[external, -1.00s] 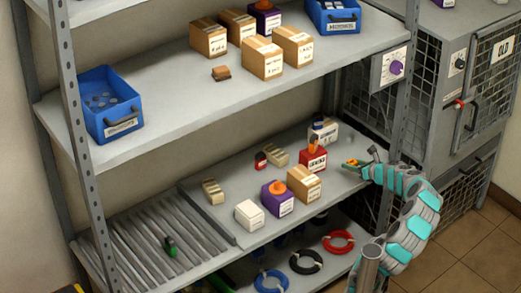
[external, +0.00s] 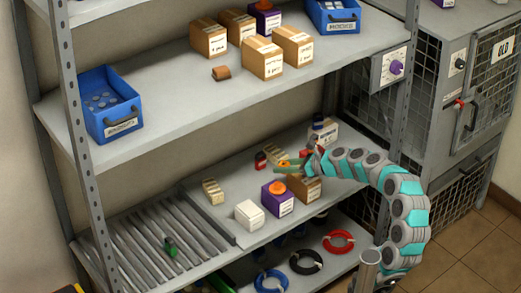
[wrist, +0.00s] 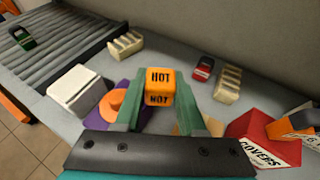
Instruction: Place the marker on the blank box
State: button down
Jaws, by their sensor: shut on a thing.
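The marker, an orange cube lettered HOT (wrist: 160,86), is held between the green fingers of my gripper (wrist: 160,117) in the wrist view. My gripper (external: 290,167) shows in the external view above the lower shelf, over the boxes near its right part. The blank box is a plain white box (external: 248,215) on that shelf, left of the purple box and apart from my gripper. In the wrist view the blank box (wrist: 75,88) stands to the left of the marker, with its top bare.
A purple box with an orange knob (external: 277,201) stands between my gripper and the white box. A cardboard box (external: 305,190) is below my arm. A red box lettered COVERS (wrist: 266,142) is close on the right. The upper shelf (external: 180,100) is overhead.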

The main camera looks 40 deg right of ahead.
aim_at(249, 208)
jog(key=s+a+r+n+g+y, duration=0.1)
jog(key=a, duration=0.4)
jog(key=a+n+y+b, duration=0.1)
jog(key=a, duration=0.4)
jog(key=s+a+r+n+g+y, duration=0.1)
jog(key=a, duration=0.5)
jog(key=shift+s+a+r+n+g, duration=0.1)
jog(key=shift+s+r+n+g, duration=0.2)
jog(key=shift+y, duration=0.3)
jog(key=shift+f+b, duration=1.5)
jog(key=shift+f, duration=2.2)
jog(key=shift+f, duration=0.15)
jog(key=c, duration=0.5)
grip_release()
